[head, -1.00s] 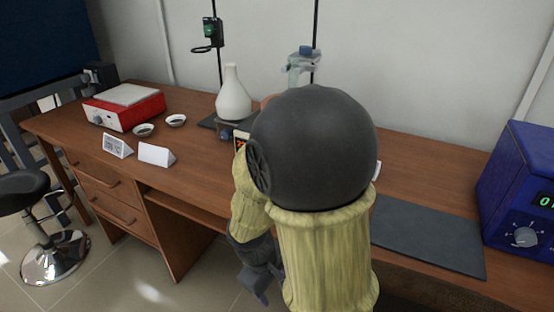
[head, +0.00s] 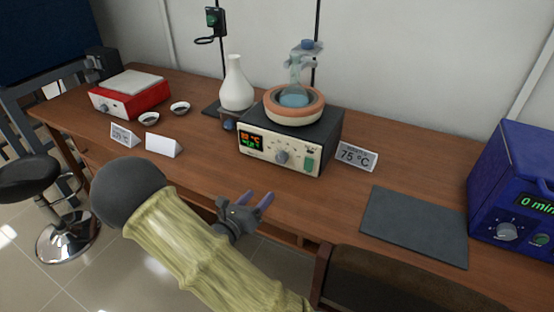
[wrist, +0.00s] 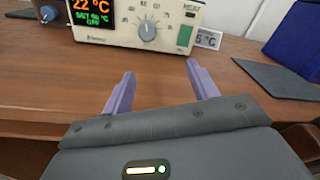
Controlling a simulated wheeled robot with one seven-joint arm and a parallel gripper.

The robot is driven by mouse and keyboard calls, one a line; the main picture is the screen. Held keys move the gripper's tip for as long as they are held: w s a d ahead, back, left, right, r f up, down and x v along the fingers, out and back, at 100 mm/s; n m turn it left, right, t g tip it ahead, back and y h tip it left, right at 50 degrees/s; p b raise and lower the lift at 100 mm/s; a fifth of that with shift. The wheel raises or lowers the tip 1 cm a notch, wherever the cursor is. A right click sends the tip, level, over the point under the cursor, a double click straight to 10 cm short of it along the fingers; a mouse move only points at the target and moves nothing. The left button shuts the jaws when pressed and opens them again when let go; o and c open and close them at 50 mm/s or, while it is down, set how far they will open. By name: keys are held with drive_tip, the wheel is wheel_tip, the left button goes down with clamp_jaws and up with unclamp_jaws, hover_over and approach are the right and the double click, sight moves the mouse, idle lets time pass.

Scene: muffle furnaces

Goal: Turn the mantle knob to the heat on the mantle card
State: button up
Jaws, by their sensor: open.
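The heating mantle (head: 292,135) is a cream and black box with an orange-brown ring holding a round glass flask (head: 295,97). Its grey knob (head: 282,157) is on the front panel, between a display and a green switch; the knob also shows in the wrist view (wrist: 147,30). The wrist view display (wrist: 92,12) reads 22 °C, with a second line in green below. The mantle card (head: 356,155) stands right of the mantle and reads 75 °C.
A red hotplate (head: 130,96), two small dishes and two cards stand on the left. A white flask (head: 237,84) stands behind the mantle's left side. A dark mat (head: 415,226) and a blue furnace (head: 520,190) are on the right. A chair back (head: 400,280) is at the front.

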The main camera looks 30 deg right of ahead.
sight(279, 159)
drive_tip(key=shift+w+a+n+t+y, duration=0.3)
drive_tip(key=shift+w+a+n+t, duration=0.3)
drive_tip(key=shift+n+t, duration=0.1)
drive_tip(key=b+x, duration=0.1)
drive_tip(key=x, duration=1.6)
drive_tip(key=shift+w+d+r, duration=0.1)
drive_tip(key=shift+d, duration=0.1)
drive_tip(key=c, duration=1)
